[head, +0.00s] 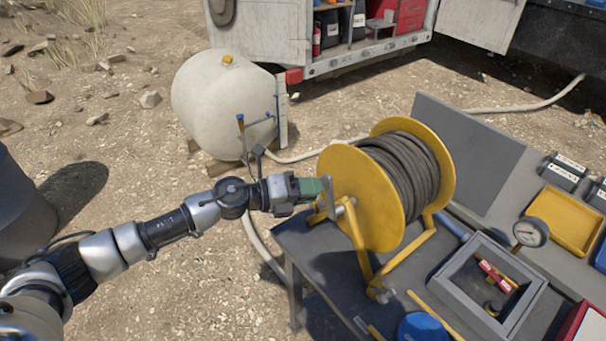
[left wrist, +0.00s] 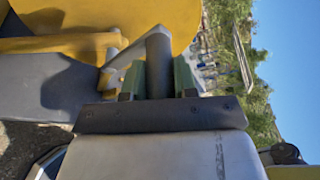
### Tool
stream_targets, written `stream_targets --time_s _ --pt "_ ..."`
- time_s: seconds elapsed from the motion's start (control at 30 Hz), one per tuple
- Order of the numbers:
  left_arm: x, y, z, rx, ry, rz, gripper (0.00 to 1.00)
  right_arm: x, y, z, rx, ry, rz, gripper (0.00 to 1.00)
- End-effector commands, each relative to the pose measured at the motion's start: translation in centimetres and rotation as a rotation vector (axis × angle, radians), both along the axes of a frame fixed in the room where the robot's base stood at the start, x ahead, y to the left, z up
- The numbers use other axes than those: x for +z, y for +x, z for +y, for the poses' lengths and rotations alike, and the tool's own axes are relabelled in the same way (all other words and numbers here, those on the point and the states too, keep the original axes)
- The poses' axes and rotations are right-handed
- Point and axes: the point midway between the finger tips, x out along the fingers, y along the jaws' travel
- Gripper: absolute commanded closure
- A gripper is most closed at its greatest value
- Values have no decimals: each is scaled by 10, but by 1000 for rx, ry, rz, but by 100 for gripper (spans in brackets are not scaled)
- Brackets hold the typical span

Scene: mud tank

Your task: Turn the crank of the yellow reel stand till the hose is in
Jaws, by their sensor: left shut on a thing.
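The yellow reel stand (head: 360,195) is on the near left part of the grey table, its drum wound with dark hose (head: 405,168). I cannot see a loose end of this hose. The grey crank arm (head: 328,198) is on the drum's left side. My left gripper (head: 318,187) reaches it from the left. In the left wrist view, the green fingers of my left gripper (left wrist: 160,78) are shut on the dark crank handle (left wrist: 158,52), one on each side. The yellow drum (left wrist: 150,14) is just beyond. My right gripper is not in view.
The grey table (head: 318,262) also holds a grey open box (head: 455,292), a yellow tray (head: 565,222), a gauge (head: 530,233) and a blue round thing (head: 422,328). A cream tank (head: 215,105) stands behind my left arm. A pale hose (head: 510,108) lies on the ground.

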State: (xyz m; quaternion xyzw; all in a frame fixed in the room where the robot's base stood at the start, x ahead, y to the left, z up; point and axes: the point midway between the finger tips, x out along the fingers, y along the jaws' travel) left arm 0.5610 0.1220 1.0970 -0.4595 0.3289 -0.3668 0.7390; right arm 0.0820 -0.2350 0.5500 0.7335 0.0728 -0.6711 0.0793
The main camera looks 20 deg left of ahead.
Motion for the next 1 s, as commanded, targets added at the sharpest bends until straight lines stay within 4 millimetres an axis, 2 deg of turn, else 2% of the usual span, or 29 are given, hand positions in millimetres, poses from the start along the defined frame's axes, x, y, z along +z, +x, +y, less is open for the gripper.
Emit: stream_targets --time_s 0.03,0.3,0.9,0.93,1.0 --pt "4 -4 -6 -7 -7 8 100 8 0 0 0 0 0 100" --pt "3 -11 -14 -7 -8 8 100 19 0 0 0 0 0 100" --pt "1 -13 -17 -6 -8 6 100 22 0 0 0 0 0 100" --pt "1 -13 -17 -6 -8 6 69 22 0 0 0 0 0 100" --pt "1 -13 -17 -6 -7 6 58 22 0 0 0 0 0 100"
